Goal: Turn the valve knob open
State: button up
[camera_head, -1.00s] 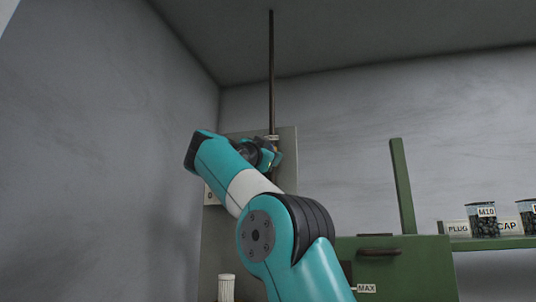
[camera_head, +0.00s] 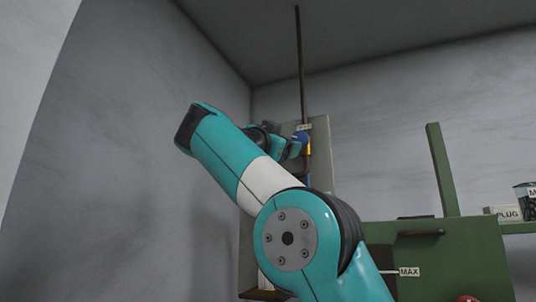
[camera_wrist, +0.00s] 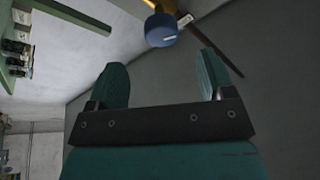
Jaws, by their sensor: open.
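A blue valve knob (camera_wrist: 161,31) with a small pale mark shows at the top of the wrist view, attached to a yellow valve body (camera_wrist: 172,5). It lies beyond the fingertips, roughly midway between them, with a visible gap. My gripper (camera_wrist: 160,62) is open and empty, its two teal fingers spread apart. In the head view my gripper (camera_head: 287,145) is near the dark vertical pipe (camera_head: 301,70) by the grey back panel (camera_head: 322,165). The yellow valve body (camera_head: 308,147) shows there on the pipe, partly behind the gripper; how close they are is unclear.
A green machine (camera_head: 455,255) with a handle and a MAX label stands at the right. A green post (camera_head: 440,170) rises from it. A shelf (camera_head: 522,227) with a PLUG label is farther right. A grey wall is at the left.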

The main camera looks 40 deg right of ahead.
jog(key=w+b+v, duration=0.1)
jog(key=b+v, duration=0.2)
jog(key=v, duration=0.3)
jog(key=shift+s, duration=0.5)
